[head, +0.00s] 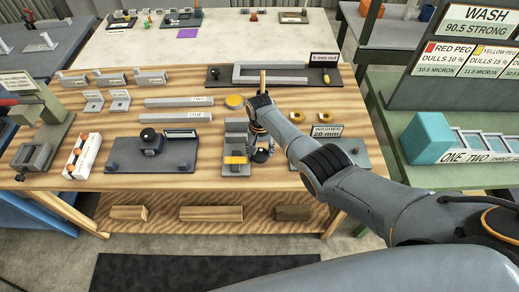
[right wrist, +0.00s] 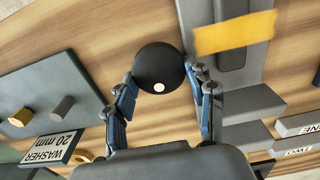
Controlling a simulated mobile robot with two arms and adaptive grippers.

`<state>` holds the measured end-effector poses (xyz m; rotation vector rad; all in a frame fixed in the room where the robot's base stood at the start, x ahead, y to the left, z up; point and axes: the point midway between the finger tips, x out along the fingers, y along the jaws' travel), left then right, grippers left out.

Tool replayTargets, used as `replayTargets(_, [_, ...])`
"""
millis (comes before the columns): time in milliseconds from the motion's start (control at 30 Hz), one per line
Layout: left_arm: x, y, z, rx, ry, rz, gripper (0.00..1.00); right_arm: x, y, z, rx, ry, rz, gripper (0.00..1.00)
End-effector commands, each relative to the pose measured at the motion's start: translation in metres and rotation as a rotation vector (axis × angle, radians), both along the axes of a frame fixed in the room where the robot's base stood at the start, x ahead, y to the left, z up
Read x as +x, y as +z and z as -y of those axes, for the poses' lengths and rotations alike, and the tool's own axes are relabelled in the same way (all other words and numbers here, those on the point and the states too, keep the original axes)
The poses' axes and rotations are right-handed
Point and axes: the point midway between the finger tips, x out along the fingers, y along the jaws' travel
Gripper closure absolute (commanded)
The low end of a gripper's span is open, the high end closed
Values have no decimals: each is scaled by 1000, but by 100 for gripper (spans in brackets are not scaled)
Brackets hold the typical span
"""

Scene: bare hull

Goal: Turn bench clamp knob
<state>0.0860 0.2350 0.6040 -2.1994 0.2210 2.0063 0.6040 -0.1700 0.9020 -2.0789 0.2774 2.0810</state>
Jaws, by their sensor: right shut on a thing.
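The bench clamp (head: 236,143) is a grey block with a yellow bar, standing at the front middle of the wooden bench. In the right wrist view its grey body (right wrist: 226,65) and yellow bar show at the upper right. The clamp knob (right wrist: 158,68) is round and black with a white dot on its face. My right gripper (head: 263,152) is at the clamp's right side. In the wrist view its fingers (right wrist: 164,90) are closed on the knob from both sides. In the head view the gripper largely hides the knob. My left gripper is not in view.
A washer plate with pegs and a "WASHER 20 mm" sign (head: 327,131) lies close right of the clamp. A dark fixture plate (head: 150,155) lies to the left. Grey bars (head: 180,117) lie behind. Bare wood shows between the fixtures.

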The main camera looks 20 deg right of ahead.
Motion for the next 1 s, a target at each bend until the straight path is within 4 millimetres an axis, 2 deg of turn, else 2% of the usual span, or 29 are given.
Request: replayTargets(1000, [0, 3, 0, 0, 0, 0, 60, -2, 1, 3, 1, -964, 3, 77])
